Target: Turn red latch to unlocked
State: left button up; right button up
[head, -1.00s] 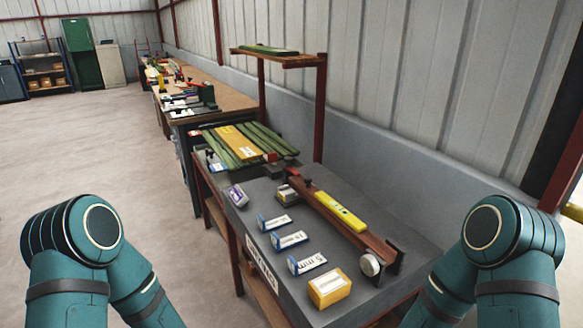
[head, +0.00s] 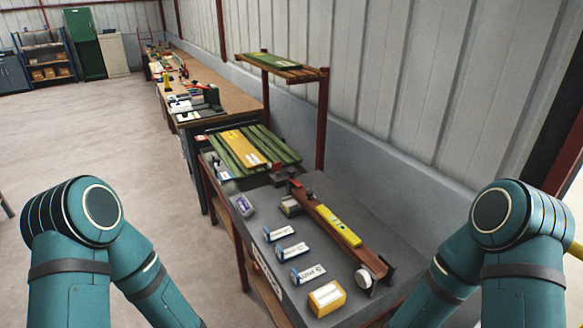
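No red latch and no pressure autoclave can be made out in the head view. Both of my arms show only as teal links at the lower left and lower right. Both grippers are outside the picture, so their state is hidden.
A grey workbench (head: 395,240) stands ahead, with a yellow level (head: 338,226), a yellow box (head: 326,298) and small labelled cards. Green slats (head: 228,155) lie behind them. A long bench (head: 232,102) runs along the wall at right. Open floor (head: 90,140) lies to the left.

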aim_at(290, 172)
jog(key=k+l+z, duration=0.2)
jog(key=k, duration=0.4)
jog(key=j+z, duration=0.1)
jog(key=z, duration=1.4)
jog(key=j+z, duration=0.55)
jog(key=z, duration=0.2)
jog(key=k+j, duration=0.1)
jog(key=j, duration=0.35)
jog(key=k+j, duration=0.1)
jog(key=j, duration=0.85)
jog(key=k+j, duration=0.15)
jog(key=j, duration=0.35)
jog(key=k+j, duration=0.1)
jog(key=j, duration=0.35)
jog(key=k+j, duration=0.1)
jog(key=j, duration=0.35)
